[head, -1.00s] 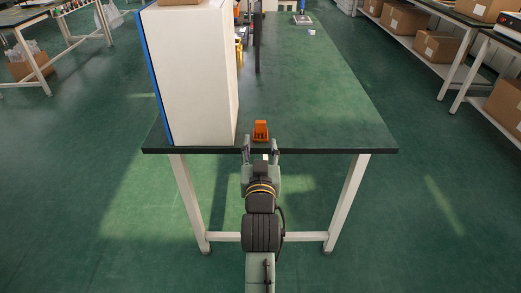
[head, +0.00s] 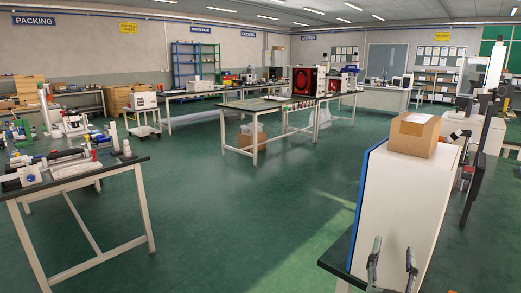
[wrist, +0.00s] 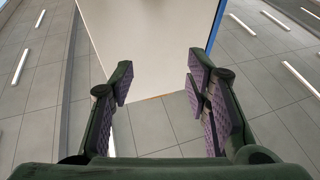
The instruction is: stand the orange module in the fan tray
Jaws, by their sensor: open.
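My gripper (head: 392,246) shows at the bottom right of the head view, in front of a tall white cabinet (head: 400,205). Its two fingers stand apart. In the wrist view my gripper (wrist: 160,78) is open, with nothing between its fingers, and faces the white cabinet panel (wrist: 150,45) and the ceiling. The orange module is not in view in either current frame. I cannot pick out the fan tray for sure; a black unit with red framed faces (head: 309,80) stands on a far bench.
A cardboard box (head: 414,134) sits on top of the cabinet. A cluttered bench (head: 110,166) stands at the left, and another bench (head: 249,104) stands in the middle distance. Green floor (head: 230,215) lies open between them and the cabinet.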

